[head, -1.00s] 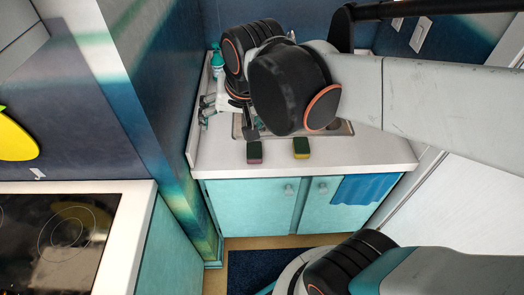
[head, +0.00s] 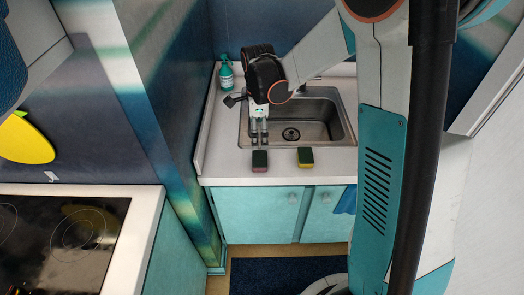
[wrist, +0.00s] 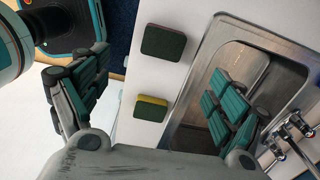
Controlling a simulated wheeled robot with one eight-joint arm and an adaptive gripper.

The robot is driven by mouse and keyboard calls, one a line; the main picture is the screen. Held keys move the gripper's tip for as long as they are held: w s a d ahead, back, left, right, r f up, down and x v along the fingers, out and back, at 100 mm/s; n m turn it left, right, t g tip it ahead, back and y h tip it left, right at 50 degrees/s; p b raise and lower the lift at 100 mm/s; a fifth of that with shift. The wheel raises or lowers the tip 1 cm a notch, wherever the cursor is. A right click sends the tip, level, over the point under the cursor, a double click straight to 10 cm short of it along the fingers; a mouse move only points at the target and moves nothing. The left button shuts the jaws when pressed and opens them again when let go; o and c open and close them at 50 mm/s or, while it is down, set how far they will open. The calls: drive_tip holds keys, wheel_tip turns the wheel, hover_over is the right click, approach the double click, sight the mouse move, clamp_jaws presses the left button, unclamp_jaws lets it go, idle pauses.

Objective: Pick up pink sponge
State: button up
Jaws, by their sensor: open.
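The pink sponge (head: 260,167) lies on the white counter in front of the sink, near its left end. Its top is dark green and a pink edge shows at its front. It also shows in the wrist view (wrist: 163,42), toward the top. My gripper (head: 259,142) points down just behind the pink sponge in the head view and is empty. In the wrist view its two teal-padded fingers are spread wide (wrist: 150,98), with both sponges visible in the gap between them. I cannot tell its exact height above the counter.
A yellow sponge with a dark green top (head: 306,157) lies right of the pink one. The metal sink (head: 325,112) is behind them, with a faucet (wrist: 290,130). A teal soap bottle (head: 226,73) stands back left. The counter's front edge (head: 222,176) is close.

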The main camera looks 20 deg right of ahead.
sight(260, 158)
wheel_tip(260, 158, down, 9)
drive_tip(key=b, duration=0.2)
drive_tip(key=shift+w+d+f+b, duration=0.1)
drive_tip(key=shift+d+f+b, duration=0.1)
drive_tip(key=shift+b, duration=0.2)
drive_tip(key=f+b, duration=0.1)
drive_tip(key=f, duration=0.2)
drive_tip(key=f+b, duration=0.1)
drive_tip(key=f, duration=0.1)
drive_tip(key=shift+w+b, duration=0.3)
drive_tip(key=c, duration=0.8)
